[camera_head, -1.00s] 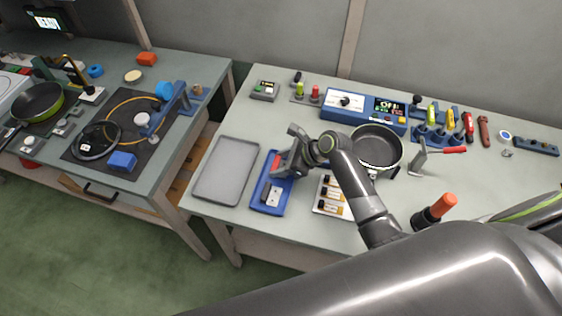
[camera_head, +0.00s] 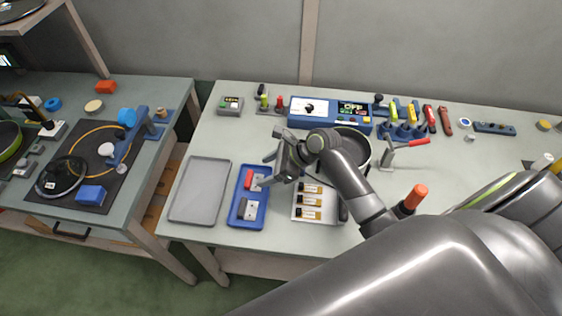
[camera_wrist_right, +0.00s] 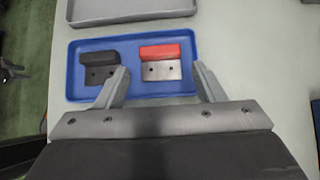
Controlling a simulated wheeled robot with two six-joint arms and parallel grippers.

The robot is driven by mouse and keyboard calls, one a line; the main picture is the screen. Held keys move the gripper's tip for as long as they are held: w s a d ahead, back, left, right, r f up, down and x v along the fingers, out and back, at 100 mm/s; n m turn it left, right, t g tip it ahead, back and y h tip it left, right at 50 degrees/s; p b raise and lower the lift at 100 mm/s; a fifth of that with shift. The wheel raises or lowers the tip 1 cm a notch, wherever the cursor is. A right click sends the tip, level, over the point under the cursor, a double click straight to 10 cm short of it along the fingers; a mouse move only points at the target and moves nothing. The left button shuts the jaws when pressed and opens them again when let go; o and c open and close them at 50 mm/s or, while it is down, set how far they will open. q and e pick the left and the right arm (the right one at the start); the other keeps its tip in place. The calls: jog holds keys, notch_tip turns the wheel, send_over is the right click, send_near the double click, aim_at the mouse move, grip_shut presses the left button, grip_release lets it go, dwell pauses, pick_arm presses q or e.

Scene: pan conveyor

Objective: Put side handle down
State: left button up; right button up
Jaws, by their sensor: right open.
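In the right wrist view the dark piece (camera_wrist_right: 98,65) is on the left and the red piece (camera_wrist_right: 160,63) on the right, both inside the blue tray (camera_wrist_right: 185,92). My right gripper (camera_head: 267,170) is open and empty over the tray's right side. In the wrist view its fingers (camera_wrist_right: 161,75) straddle the red piece in the picture, with nothing between them held.
A grey tray (camera_head: 202,190) lies left of the blue tray. A white tray with several labelled cylinders (camera_head: 310,214) lies to the right. A dark pan (camera_head: 358,140) stands behind my right arm. A blue control box (camera_head: 325,113) stands further back.

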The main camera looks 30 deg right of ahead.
jog(key=v, duration=0.6)
dwell(0.5)
